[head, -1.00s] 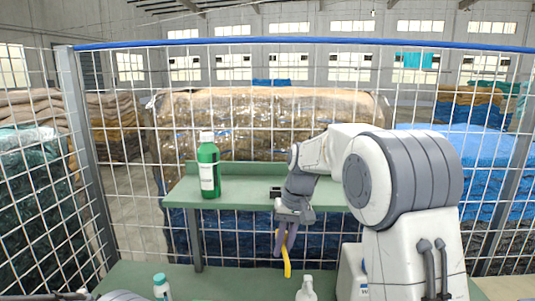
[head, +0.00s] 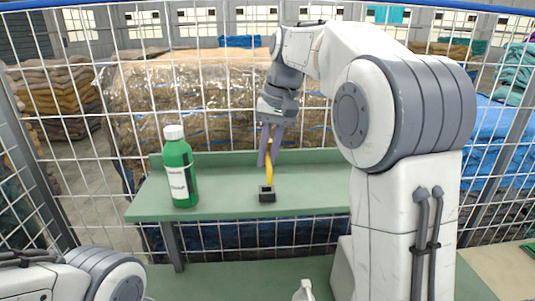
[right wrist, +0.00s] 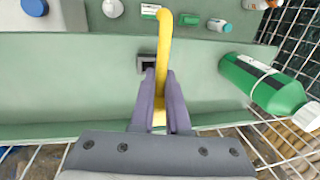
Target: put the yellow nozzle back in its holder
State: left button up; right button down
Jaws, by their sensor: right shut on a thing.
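The yellow nozzle (head: 270,172) is a slim bent piece, held by my right gripper (head: 269,148) above the green shelf. My right gripper's purple fingers are closed around it, as the right wrist view also shows (right wrist: 160,108). The small black holder (head: 267,195) sits on the shelf under the nozzle's lower end. In the right wrist view the holder (right wrist: 142,64) lies just left of the nozzle (right wrist: 164,48), partly covered by it and a finger. I cannot tell whether the nozzle tip touches or enters the holder. My left gripper is not in view; only my left arm shows.
A green bottle with a white cap (head: 179,168) stands on the green shelf (head: 225,205), left of the holder. A wire mesh fence stands behind the shelf. A lower green table (head: 240,280) with a white bottle (head: 304,291) is in front. The shelf between bottle and holder is clear.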

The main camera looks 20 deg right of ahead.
jog(key=shift+s, duration=0.2)
jog(key=shift+f, duration=0.35)
jog(key=shift+f+b, duration=2.05)
jog(key=shift+f, duration=0.5)
jog(key=shift+p, duration=0.6)
jog(key=shift+f+b, duration=0.55)
jog(key=shift+f, duration=0.25)
jog(key=shift+r, duration=0.15)
